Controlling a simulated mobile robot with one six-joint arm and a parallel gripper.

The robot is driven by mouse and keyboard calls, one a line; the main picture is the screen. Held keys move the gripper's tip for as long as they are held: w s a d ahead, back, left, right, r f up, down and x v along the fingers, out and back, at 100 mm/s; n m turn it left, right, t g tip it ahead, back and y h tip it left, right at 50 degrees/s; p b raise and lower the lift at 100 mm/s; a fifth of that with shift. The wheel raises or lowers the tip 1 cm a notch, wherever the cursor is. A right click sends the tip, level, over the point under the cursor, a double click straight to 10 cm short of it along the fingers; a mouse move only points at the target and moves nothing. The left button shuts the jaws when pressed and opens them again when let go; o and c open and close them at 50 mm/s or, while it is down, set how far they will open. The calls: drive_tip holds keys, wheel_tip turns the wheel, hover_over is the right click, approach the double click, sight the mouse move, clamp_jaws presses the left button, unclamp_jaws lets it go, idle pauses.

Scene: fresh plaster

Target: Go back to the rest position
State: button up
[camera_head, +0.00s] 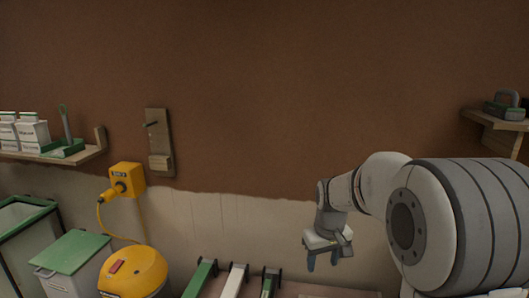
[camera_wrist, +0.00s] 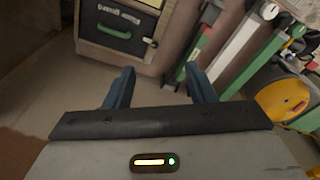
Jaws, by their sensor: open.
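My gripper (camera_head: 323,262) hangs at the end of my arm on the right side of the head view, in front of the pale lower wall. Its fingers point down. In the wrist view my gripper (camera_wrist: 162,90) shows two blue fingers spread wide apart, with nothing between them but floor further off. It is open and empty.
A wooden shelf (camera_head: 85,155) with boxes is at left, another shelf (camera_head: 495,121) at right. A yellow rounded machine (camera_head: 135,272), a green-lidded bin (camera_head: 72,250) and several long tools (camera_head: 234,281) stand low. A drawer cabinet (camera_wrist: 122,22) shows in the wrist view.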

drive_tip(key=s+r+m+p, duration=0.1)
drive_tip(key=s+r+p, duration=0.3)
drive_tip(key=s, duration=0.7)
drive_tip(key=s+r+m+t+p, duration=0.1)
drive_tip(key=s+r+m+p, duration=0.1)
drive_tip(key=s+r+p, duration=0.3)
drive_tip(key=s+r, duration=0.4)
drive_tip(key=s, duration=0.2)
drive_tip(key=shift+s+r, duration=0.2)
